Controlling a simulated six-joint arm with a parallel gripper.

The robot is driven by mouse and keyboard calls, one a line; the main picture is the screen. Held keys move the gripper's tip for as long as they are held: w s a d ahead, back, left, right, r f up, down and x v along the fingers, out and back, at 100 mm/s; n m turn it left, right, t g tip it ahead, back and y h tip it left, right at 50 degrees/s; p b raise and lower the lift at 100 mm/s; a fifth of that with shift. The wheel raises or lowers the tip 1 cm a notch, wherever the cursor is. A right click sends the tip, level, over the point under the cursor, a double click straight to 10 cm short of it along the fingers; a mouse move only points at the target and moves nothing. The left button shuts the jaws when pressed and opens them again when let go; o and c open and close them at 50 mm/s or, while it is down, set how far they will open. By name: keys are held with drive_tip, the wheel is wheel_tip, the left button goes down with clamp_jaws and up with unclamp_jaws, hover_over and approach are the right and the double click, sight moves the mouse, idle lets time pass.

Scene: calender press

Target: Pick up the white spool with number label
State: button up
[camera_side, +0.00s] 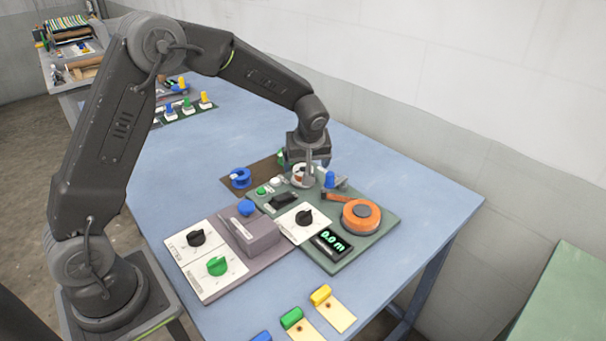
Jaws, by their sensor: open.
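A white spool (298,171), small and partly hidden, sits at the back of the green panel (365,235), directly below my gripper. Something dark or reddish shows on its side; a number label cannot be read at this size. My gripper (305,178) points down with its fingers beside the spool, one in front of it. It is open. Whether a finger touches the spool cannot be told.
A blue spool (240,178) lies left of the gripper on a brown plate. A blue knob (330,179) stands close on the right. An orange dial (361,215) and a display (330,243) are nearer. The table (420,185) is clear at right.

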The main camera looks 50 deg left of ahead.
sight(303, 170)
drive_tip(key=x, duration=0.5)
drive_tip(key=shift+w+a, duration=0.1)
drive_tip(key=shift+a, duration=0.15)
drive_tip(key=c, duration=1)
drive_tip(key=shift+r, duration=0.15)
